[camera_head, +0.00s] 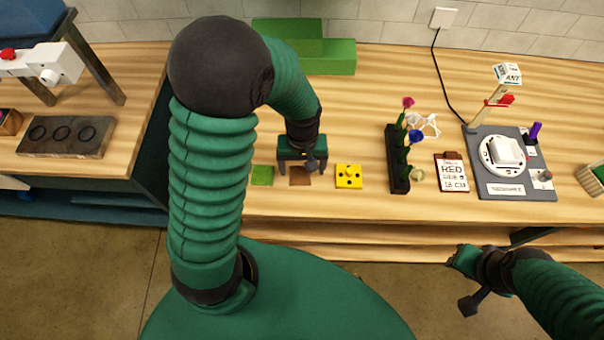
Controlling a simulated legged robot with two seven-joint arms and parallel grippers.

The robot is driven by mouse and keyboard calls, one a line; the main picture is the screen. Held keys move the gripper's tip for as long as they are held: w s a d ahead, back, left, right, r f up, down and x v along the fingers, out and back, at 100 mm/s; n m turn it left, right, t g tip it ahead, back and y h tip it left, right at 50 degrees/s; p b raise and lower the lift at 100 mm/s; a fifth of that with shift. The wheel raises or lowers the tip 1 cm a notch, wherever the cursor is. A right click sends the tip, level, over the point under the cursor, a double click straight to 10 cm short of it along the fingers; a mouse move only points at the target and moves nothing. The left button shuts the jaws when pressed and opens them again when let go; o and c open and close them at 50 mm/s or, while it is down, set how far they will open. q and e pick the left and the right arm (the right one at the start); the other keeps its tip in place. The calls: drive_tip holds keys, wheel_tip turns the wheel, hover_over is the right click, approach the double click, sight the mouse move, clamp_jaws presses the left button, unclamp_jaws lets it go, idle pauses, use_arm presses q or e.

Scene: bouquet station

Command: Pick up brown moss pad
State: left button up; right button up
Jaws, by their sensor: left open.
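The brown moss pad (300,177) is a small flat brown square on the wooden table. My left gripper (301,170) is over it, pointing down, with its two fingers apart on either side of the pad. The gripper body hides the pad's far part, and I cannot tell whether the fingers touch it. My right gripper (466,283) is in front of the table's edge, low at the right, far from the pad.
A green pad (262,176) lies left of the brown one, and a yellow block with dark holes (348,177) lies right. A black rack (397,160) holds flowers. Further right are a card on a clipboard (452,173) and a grey station (508,187). Green blocks (325,57) stand behind.

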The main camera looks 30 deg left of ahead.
sight(300, 175)
use_arm(q)
drive_tip(key=f, duration=0.2)
drive_tip(key=a+f, duration=0.1)
drive_tip(key=f, duration=0.1)
drive_tip(key=shift+a, duration=0.2)
drive_tip(key=shift+d, duration=0.3)
drive_tip(key=shift+c, duration=1)
drive_tip(key=shift+d+r, duration=0.1)
drive_tip(key=shift+d, duration=0.05)
drive_tip(key=c, duration=0.5)
drive_tip(key=shift+a, duration=0.2)
drive_tip(key=c, duration=0.7)
